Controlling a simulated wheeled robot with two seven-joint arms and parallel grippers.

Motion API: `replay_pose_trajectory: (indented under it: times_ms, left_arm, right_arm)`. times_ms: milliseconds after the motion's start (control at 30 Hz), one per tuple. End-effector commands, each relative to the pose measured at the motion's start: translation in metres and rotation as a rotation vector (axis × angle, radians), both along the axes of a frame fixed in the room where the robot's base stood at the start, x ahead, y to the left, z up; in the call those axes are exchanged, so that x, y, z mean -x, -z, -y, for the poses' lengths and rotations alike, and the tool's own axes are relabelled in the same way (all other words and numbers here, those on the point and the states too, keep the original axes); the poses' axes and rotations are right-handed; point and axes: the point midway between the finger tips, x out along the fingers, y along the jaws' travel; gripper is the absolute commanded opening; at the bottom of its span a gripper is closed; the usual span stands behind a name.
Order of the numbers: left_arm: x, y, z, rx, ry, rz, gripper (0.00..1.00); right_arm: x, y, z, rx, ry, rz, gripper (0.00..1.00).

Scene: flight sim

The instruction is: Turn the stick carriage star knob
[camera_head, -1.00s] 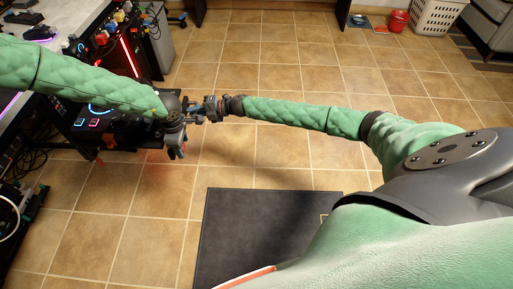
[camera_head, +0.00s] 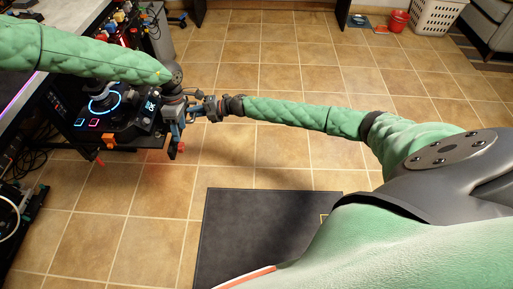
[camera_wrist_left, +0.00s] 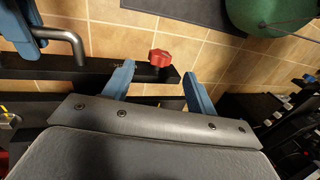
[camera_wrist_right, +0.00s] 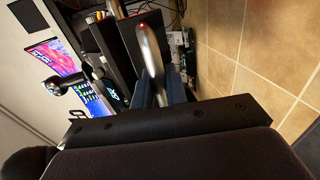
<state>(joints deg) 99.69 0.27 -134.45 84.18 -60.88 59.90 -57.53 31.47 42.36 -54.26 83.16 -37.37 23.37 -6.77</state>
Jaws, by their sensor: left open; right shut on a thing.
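The red star knob (camera_wrist_left: 160,58) sits near the end of a black beam (camera_wrist_left: 90,68) in the left wrist view. My left gripper (camera_wrist_left: 158,71) is open, with one blue finger on each side of the knob in that view; I cannot tell whether either touches it. In the head view my left gripper (camera_head: 172,132) points down beside the stick carriage (camera_head: 125,139). My right gripper (camera_wrist_right: 161,88) is shut on a grey metal handle (camera_wrist_right: 149,45). The handle shows as a bent rod (camera_wrist_left: 70,38) in the left wrist view.
The flight stick base (camera_head: 103,99) with its lit blue ring stands on the carriage. The desk (camera_head: 62,20) is at upper left. A dark mat (camera_head: 240,235) lies on the tiled floor, which is mostly open.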

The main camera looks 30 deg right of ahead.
Motion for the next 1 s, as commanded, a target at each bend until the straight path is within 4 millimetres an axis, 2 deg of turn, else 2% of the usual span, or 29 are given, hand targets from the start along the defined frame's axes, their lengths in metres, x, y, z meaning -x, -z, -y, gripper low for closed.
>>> replay_pose_trajectory:
  times_ms: [333, 400, 1000]
  left_arm:
    - [-0.012, -0.054, 0.008, 0.001, 0.000, 0.000, 0.57]
    - [0.001, -0.042, 0.012, 0.006, 0.020, -0.023, 0.57]
    - [0.079, 0.006, 0.042, 0.057, 0.161, -0.166, 0.57]
  right_arm:
    - [-0.003, -0.004, 0.002, -0.001, 0.003, 0.004, 0.00]
    - [-0.003, -0.004, 0.002, -0.001, 0.003, 0.004, 0.00]
    - [-0.002, -0.003, 0.002, -0.001, 0.003, 0.004, 0.00]
